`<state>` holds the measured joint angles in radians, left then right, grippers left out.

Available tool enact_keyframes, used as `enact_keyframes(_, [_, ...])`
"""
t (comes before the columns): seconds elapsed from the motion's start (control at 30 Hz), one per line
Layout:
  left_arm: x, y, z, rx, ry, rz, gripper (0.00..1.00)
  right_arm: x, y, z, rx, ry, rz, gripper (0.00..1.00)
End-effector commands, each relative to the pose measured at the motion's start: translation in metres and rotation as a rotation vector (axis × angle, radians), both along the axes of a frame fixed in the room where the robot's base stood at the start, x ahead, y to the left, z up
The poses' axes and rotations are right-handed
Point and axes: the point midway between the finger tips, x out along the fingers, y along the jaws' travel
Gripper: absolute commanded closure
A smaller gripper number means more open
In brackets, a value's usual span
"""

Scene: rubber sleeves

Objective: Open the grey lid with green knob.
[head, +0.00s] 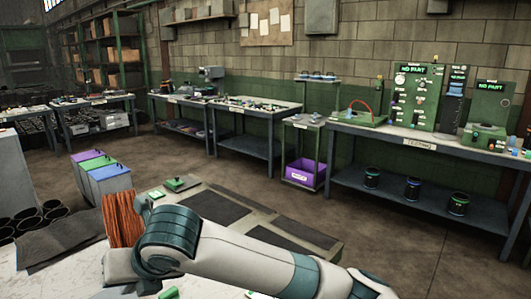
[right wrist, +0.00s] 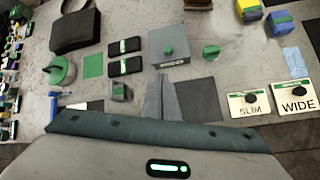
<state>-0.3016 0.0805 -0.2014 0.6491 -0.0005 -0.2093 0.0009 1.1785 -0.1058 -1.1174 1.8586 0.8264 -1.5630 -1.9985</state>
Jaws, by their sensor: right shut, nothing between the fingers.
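The grey lid with its green knob (right wrist: 168,50) shows in the right wrist view. It is square, lies flat on a low grey box and looks closed. My right gripper (right wrist: 162,78) is shut and empty. Its fingertips are just below the lid's near edge in the picture, and I cannot tell whether they touch it. In the head view my right arm crosses the bottom, and its fingertips are hidden. My left gripper is in neither view.
In the right wrist view, black pads (right wrist: 124,67) lie left of the lid, and a small grey box (right wrist: 120,92) is nearer. SLIM (right wrist: 249,103) and WIDE (right wrist: 296,98) cards are at right. In the head view, lidded bins (head: 108,184) stand at left.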

Motion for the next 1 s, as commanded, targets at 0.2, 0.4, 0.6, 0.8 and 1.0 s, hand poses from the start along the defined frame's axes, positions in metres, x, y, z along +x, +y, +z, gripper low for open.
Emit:
enact_keyframes(0.2, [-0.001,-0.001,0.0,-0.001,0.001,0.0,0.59,-0.002,-0.017,-0.029,0.181,0.222,-0.22,1.0])
enact_keyframes(0.4, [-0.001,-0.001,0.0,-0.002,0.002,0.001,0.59,0.001,-0.046,-0.062,0.359,0.464,-0.494,1.0])
enact_keyframes(0.6, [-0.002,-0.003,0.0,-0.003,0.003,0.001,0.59,0.001,-0.085,-0.104,0.514,0.697,-0.795,1.0])
enact_keyframes(0.8, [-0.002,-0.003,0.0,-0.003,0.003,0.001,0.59,-0.006,-0.135,-0.154,0.65,0.91,-1.123,1.0])
enact_keyframes(1.0, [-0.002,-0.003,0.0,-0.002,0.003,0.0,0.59,-0.024,-0.195,-0.21,0.77,1.086,-1.477,1.0])
